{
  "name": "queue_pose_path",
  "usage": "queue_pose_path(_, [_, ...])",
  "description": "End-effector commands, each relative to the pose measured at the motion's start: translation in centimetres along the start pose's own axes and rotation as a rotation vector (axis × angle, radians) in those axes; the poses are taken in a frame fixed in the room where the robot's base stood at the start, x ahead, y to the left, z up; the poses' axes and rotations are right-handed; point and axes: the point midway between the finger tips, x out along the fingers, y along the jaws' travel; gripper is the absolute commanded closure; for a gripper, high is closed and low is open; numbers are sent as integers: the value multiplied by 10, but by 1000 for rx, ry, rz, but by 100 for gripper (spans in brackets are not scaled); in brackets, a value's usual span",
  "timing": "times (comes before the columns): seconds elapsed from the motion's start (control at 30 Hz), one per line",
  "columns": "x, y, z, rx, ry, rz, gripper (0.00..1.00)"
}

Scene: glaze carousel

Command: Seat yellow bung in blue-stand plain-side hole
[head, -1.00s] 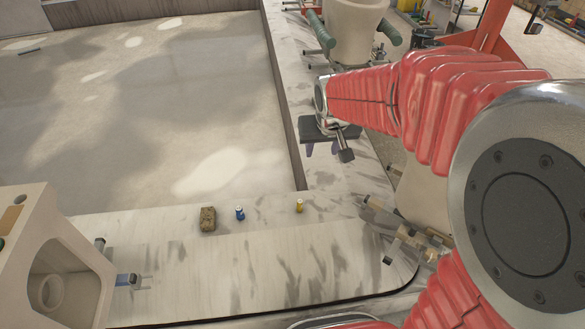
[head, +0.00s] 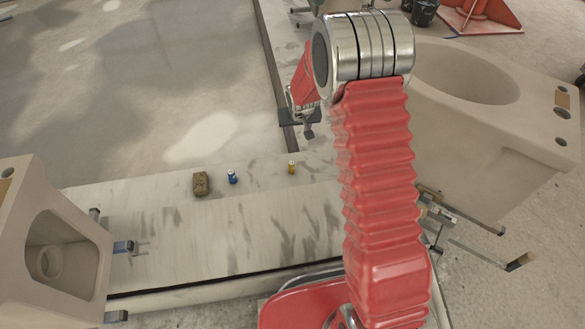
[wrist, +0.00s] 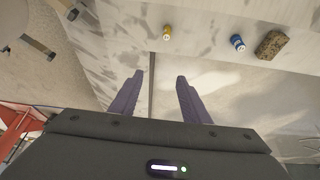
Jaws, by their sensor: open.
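The yellow bung (head: 291,167) stands upright on the pale streaked ledge, right of a blue bung (head: 232,176). It also shows in the wrist view (wrist: 167,32), beyond my fingertips and apart from them. My gripper (wrist: 160,90) is open and empty, with two purple fingers spread; in the head view it is small and partly hidden by my arm. A beige ware piece (head: 70,215) is at the left edge, with blue-ended supports (head: 124,247) beside it. A small dark spot shows near its cut-off top; I cannot tell which of its sides is plain.
A brown sponge-like block (head: 201,184) lies left of the blue bung and also shows in the wrist view (wrist: 271,45). Another beige ware piece (head: 490,110) with side holes is at the right, near metal supports (head: 437,212). The ledge's front part is clear.

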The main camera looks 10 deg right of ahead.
Motion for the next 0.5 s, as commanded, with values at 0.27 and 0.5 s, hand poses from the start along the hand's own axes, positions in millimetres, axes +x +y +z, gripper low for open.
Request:
queue_pose_path(0.27, [91,-6,24,1,-17,-9,57])
queue_pose_path(0.5, [145,-10,45,3,-22,-18,57])
